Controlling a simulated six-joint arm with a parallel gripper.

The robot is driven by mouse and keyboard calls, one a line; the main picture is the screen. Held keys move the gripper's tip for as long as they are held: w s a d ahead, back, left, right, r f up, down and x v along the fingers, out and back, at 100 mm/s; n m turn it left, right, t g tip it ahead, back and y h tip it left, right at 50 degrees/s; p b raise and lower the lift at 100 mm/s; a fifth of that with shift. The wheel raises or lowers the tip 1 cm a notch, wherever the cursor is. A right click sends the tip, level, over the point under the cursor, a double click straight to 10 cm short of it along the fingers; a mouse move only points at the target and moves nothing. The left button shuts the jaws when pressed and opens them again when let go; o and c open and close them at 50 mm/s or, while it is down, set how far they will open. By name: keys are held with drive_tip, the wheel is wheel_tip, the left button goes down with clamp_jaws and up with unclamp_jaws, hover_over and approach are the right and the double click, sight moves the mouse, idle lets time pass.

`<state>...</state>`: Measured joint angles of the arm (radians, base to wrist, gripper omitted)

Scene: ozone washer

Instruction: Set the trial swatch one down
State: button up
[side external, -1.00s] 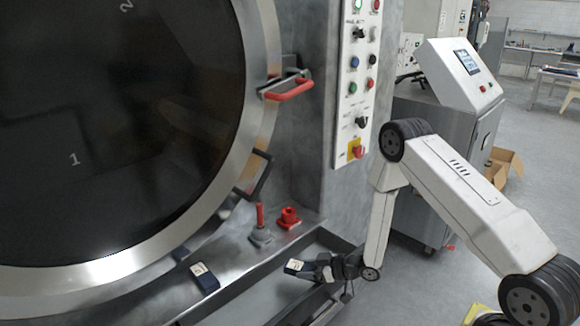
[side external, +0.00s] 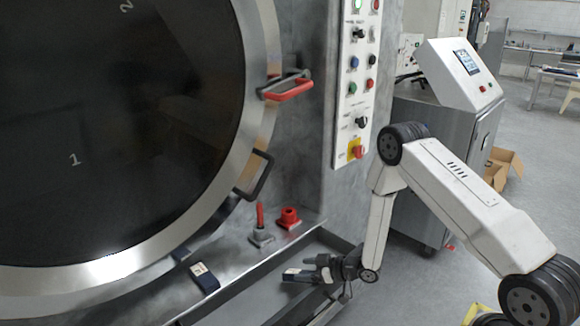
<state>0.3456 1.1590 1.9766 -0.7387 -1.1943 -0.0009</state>
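A small dark blue swatch with a pale label (side external: 297,275) is at the tip of my gripper (side external: 318,269), over or on the narrow ledge in front of the machine. Its label now shows only as a thin pale strip. The fingers are small and dark here, so I cannot tell whether they grip the swatch or whether it rests on a surface. A second dark blue swatch with a pale label (side external: 203,277) lies on the metal sill to the left, apart from my gripper. I cannot tell which number either one bears.
The big round washer door (side external: 110,130) fills the left, with a red handle (side external: 288,88) and a dark latch (side external: 258,176). A red-topped lever (side external: 260,225) and a red knob (side external: 288,218) stand on the sill behind my gripper. A button panel (side external: 358,85) rises above.

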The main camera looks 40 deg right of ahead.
drive_tip(key=shift+o, duration=0.4)
drive_tip(key=shift+s+f, duration=0.45)
drive_tip(key=shift+f, duration=0.1)
drive_tip(key=shift+r, duration=0.15)
drive_tip(key=shift+w+r, duration=0.1)
drive_tip(key=shift+r, duration=0.3)
drive_tip(key=v, duration=1.2)
drive_tip(key=shift+w+r, duration=0.2)
drive_tip(key=shift+r, duration=0.2)
drive_tip(key=shift+w, duration=0.1)
